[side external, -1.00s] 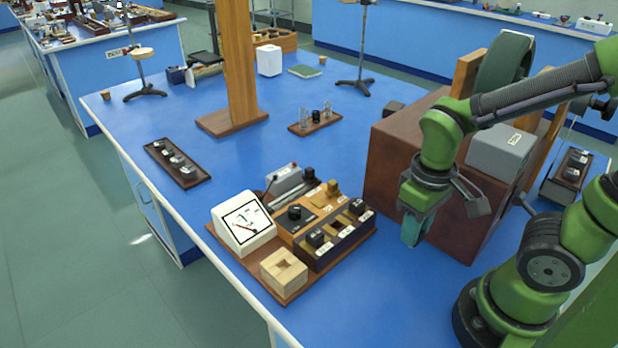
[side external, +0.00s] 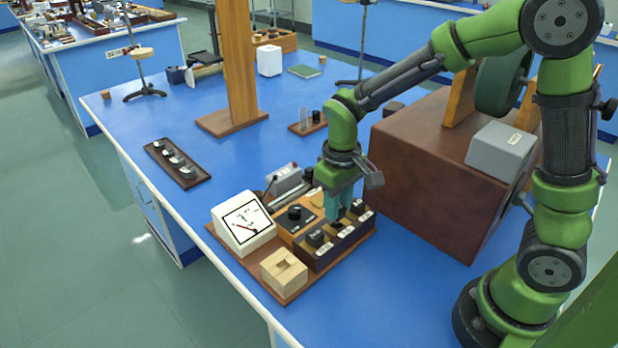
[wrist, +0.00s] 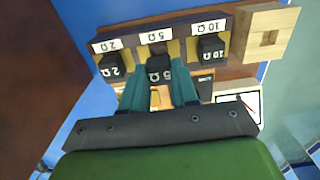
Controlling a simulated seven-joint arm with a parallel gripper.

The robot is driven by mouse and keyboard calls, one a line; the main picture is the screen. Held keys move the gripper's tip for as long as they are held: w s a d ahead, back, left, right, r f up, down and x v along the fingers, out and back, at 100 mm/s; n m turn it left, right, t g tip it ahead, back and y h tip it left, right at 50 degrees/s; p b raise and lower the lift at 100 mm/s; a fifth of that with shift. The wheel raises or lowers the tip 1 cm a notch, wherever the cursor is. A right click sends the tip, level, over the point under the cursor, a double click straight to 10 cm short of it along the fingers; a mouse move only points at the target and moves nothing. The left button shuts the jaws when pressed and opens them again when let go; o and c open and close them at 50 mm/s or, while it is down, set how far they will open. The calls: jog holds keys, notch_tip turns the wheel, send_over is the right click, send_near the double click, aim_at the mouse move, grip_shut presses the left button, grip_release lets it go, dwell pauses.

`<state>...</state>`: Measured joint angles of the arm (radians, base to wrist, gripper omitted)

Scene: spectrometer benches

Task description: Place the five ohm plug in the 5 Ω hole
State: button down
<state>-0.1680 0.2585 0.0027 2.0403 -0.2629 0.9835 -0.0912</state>
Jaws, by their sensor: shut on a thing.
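In the wrist view, the five ohm plug (wrist: 160,71), a black block marked 5 Ω, is between the two teal fingers of my gripper (wrist: 163,88). My gripper (side external: 343,211) is shut on it over the middle of the dark resistance box (side external: 336,247). The plug lines up sideways with the 5 Ω label (wrist: 156,36). It stands off the line of the neighbouring plugs, nearer the camera. I cannot tell whether its lower end has entered the 5 Ω hole, which the plug and fingers largely hide.
The 2 Ω plug (wrist: 112,66) and 10 Ω plug (wrist: 211,50) flank the middle place closely. A pale wooden block (side external: 284,270) and a white meter (side external: 243,223) share the board. A large brown box (side external: 430,180) stands to the right.

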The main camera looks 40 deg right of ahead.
jog(key=shift+f, duration=1.15)
jog(key=shift+f, duration=0.1)
jog(key=c, duration=0.9)
grip_release()
jog(key=shift+o, duration=0.2)
notch_tip(320, 180, up, 12)
jog(key=s+d+r+m+t+y, duration=0.1)
jog(key=s+r+m+t, duration=0.1)
jog(key=s, duration=0.3)
jog(key=s+d+r+m+t+y, duration=0.1)
jog(key=s+r+m+t, duration=0.1)
jog(key=s+t, duration=0.3)
jog(key=shift+v, duration=1.15)
jog(key=shift+s+d+f, duration=0.1)
jog(key=shift+d, duration=0.05)
